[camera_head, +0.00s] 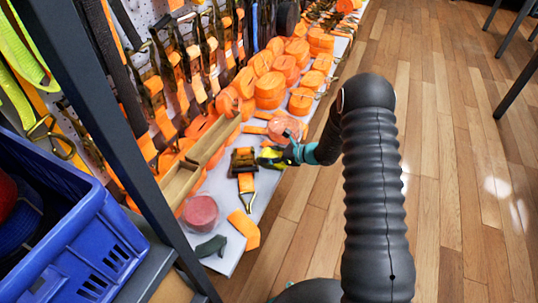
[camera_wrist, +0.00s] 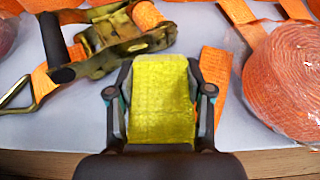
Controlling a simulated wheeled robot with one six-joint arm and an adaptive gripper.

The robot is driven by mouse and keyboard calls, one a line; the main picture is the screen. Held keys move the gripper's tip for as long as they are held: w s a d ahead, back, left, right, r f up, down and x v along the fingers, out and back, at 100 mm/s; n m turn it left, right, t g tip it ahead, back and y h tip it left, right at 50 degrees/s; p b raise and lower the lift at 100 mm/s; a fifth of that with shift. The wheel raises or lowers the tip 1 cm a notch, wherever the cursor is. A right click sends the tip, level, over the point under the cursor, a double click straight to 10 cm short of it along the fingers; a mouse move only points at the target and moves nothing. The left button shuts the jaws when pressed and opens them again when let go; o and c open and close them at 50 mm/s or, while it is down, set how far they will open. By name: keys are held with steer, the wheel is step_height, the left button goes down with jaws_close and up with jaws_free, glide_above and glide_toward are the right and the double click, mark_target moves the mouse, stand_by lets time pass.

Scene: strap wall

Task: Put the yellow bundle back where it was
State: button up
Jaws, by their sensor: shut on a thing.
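The yellow bundle (camera_wrist: 160,100) is held between the two fingers of my gripper (camera_wrist: 160,98), with one finger on each side of it in the wrist view. In the head view the yellow bundle (camera_head: 270,156) shows at the end of my gripper (camera_head: 280,153), over the front edge of the grey shelf (camera_head: 236,205). From these views I cannot tell whether the bundle touches the shelf.
An orange strap with a ratchet (camera_head: 243,165) lies left of the bundle. A wrapped orange roll (camera_wrist: 290,80) lies to its right. Several orange rolls (camera_head: 270,88) crowd the shelf farther back. A reddish roll (camera_head: 200,212) and a blue crate (camera_head: 70,245) are at left.

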steer(key=shift+f, duration=0.1)
steer(key=o, duration=1.3)
